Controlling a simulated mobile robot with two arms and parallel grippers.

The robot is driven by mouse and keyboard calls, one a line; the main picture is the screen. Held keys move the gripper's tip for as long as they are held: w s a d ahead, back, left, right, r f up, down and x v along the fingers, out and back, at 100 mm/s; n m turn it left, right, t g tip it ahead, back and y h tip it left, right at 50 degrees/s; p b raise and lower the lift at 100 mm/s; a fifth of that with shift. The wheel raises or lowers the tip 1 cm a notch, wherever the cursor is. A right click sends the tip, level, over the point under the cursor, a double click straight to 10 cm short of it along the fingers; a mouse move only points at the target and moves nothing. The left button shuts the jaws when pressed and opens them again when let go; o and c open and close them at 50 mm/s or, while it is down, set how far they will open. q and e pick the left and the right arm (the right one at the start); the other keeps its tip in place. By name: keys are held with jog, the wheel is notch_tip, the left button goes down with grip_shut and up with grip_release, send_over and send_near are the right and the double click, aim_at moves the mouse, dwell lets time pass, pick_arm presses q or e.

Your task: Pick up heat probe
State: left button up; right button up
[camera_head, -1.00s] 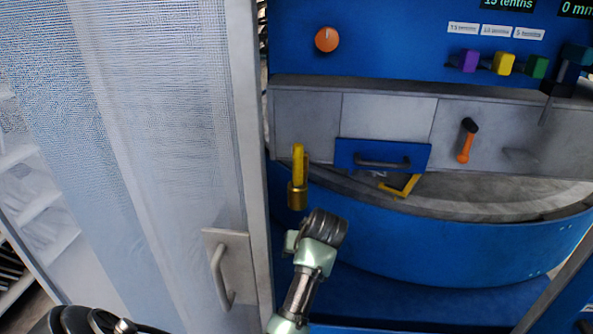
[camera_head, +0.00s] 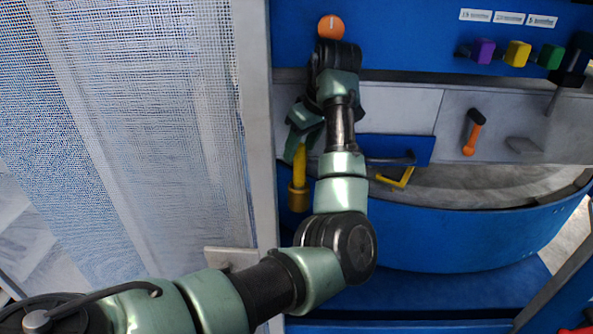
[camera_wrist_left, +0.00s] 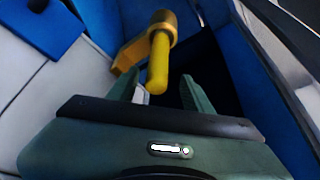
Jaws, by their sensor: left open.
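The heat probe, seen as a yellow rod-like handle (camera_head: 299,166), stands upright in a brass-coloured holder (camera_head: 299,198) on the blue machine's front left. My left gripper (camera_head: 300,136) is just above it, pointing down, partly hidden behind my own arm. In the left wrist view the yellow handle (camera_wrist_left: 159,66) points toward the gripper, and its end lies near the space between the two open fingers (camera_wrist_left: 160,88). The brass holder (camera_wrist_left: 160,28) is beyond it. The fingers do not visibly grip it. My right gripper is not in view.
A mesh panel door (camera_head: 140,120) with a metal frame stands close on the left. A blue drawer front (camera_head: 405,149) with a handle is right of the probe. An orange-and-black lever (camera_head: 472,132) and coloured blocks (camera_head: 516,53) are farther right. An orange knob (camera_head: 331,26) is above.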

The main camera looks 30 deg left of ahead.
aim_at(296, 159)
pick_arm(q)
jog(key=shift+w+a+f+p, duration=0.1)
jog(key=shift+a+f+p, duration=0.15)
jog(key=shift+f+p, duration=0.15)
jog(key=p+x, duration=0.2)
jog(key=x, duration=0.2)
jog(key=shift+w+f+p, duration=0.1)
jog(key=shift+w+p, duration=0.05)
jog(key=shift+p, duration=0.15)
jog(key=shift+f, duration=0.25)
jog(key=shift+a, duration=0.1)
jog(key=c, duration=0.4)
grip_shut()
